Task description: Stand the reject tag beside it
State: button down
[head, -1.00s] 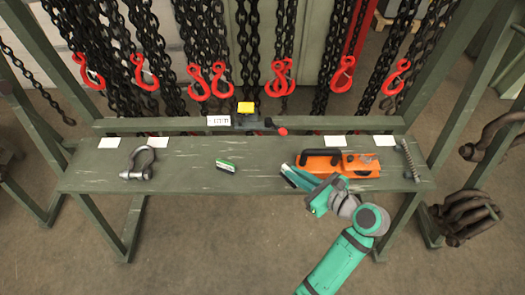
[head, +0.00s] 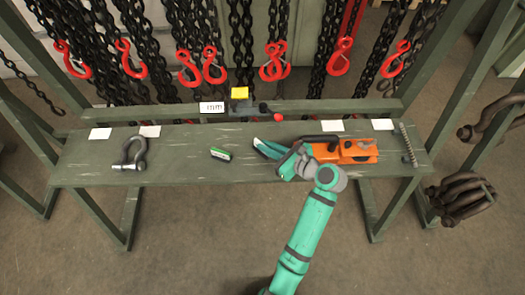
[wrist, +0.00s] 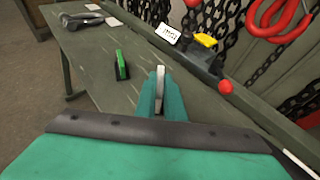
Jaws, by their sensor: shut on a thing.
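My gripper (head: 262,147) is over the bench, left of the orange tool. In the wrist view its teal fingers (wrist: 160,92) are shut on a thin pale grey piece (wrist: 160,75), seen nearly edge-on. I cannot tell whether this piece is the reject tag; no face or writing on it shows. A small green-and-black block (head: 220,154) lies on the bench a short way left of the fingers, apart from them. It also shows in the wrist view (wrist: 121,65). The orange tool with a black handle (head: 345,150) is partly hidden behind my wrist.
The bench (head: 185,165) carries a grey shackle (head: 133,155) at left and a spring-like rod (head: 408,145) at right. On the back rail are a lettered white label (head: 212,108), a yellow block (head: 239,93) and a red knob (head: 278,117). Chains with red hooks hang behind.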

jog(key=shift+w+a+f, duration=0.35)
jog(key=shift+f, duration=0.2)
jog(key=shift+w+a+f, duration=0.3)
jog(key=shift+a+f, duration=0.05)
jog(key=shift+f, duration=1.8)
jog(key=shift+f, duration=0.1)
jog(key=c, duration=1.8)
grip_release()
jog(key=shift+c, duration=0.2)
jog(key=v, duration=1.2)
